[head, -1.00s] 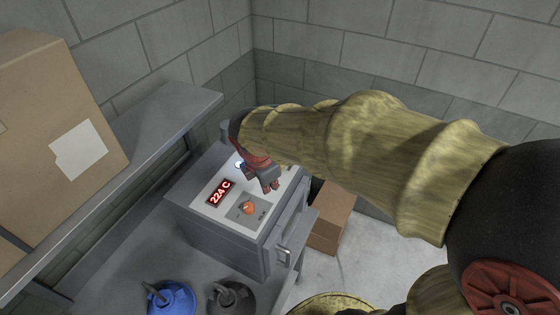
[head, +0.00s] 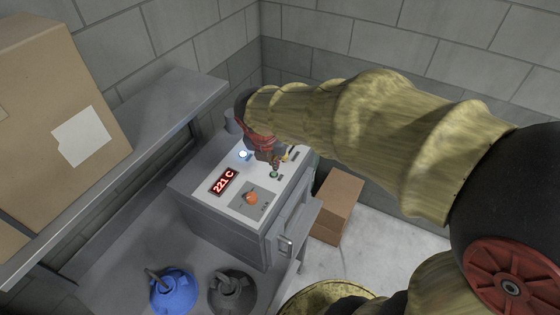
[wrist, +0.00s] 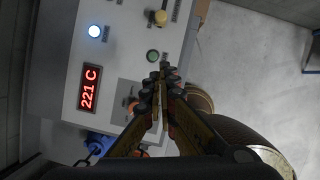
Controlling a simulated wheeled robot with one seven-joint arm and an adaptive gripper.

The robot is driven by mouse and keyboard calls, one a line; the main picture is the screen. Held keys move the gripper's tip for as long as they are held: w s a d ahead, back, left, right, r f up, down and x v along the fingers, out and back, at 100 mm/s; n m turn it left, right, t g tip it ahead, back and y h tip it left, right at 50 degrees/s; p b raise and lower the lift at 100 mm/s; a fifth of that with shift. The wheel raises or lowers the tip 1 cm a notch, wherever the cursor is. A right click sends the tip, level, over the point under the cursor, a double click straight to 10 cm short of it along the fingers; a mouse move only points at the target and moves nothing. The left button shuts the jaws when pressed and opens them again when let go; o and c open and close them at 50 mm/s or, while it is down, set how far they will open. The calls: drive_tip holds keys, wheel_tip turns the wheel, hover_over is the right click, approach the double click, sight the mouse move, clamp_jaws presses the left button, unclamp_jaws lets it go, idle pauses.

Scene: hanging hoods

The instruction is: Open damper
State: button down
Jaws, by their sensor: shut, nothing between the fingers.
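The grey box-shaped unit (head: 225,236) has a white control panel on top. The panel carries a red display (head: 223,182) reading 221 C, an orange knob (head: 251,198), a lit white-blue light (head: 243,154) and a green button (head: 273,175). A small yellowish knob by a dark slot lies near the panel's far end in the wrist view (wrist: 160,17); its label is too small to read, so I cannot tell whether it is the damper control. My gripper (head: 279,160) is shut and empty over the panel. In the wrist view its fingertips (wrist: 162,70) meet just beside the green button.
A grey shelf (head: 165,110) with a large cardboard box (head: 60,90) runs along the left. Blue (head: 174,291) and dark grey (head: 232,292) rounded objects sit in front of the unit. A smaller cardboard box (head: 337,200) is on the floor right of the unit. Block walls stand close behind.

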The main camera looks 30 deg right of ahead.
drive_tip(key=shift+f, duration=0.1)
drive_tip(key=x, duration=0.9)
drive_tip(key=shift+f+b, duration=0.3)
drive_tip(key=shift+b, duration=0.05)
drive_tip(key=w+d, duration=0.2)
drive_tip(key=shift+w+d+f+p, duration=0.1)
drive_tip(key=shift+w+p, duration=0.15)
drive_tip(key=shift+p, duration=0.05)
drive_tip(key=shift+w+d, duration=0.3)
drive_tip(key=shift+w, duration=0.05)
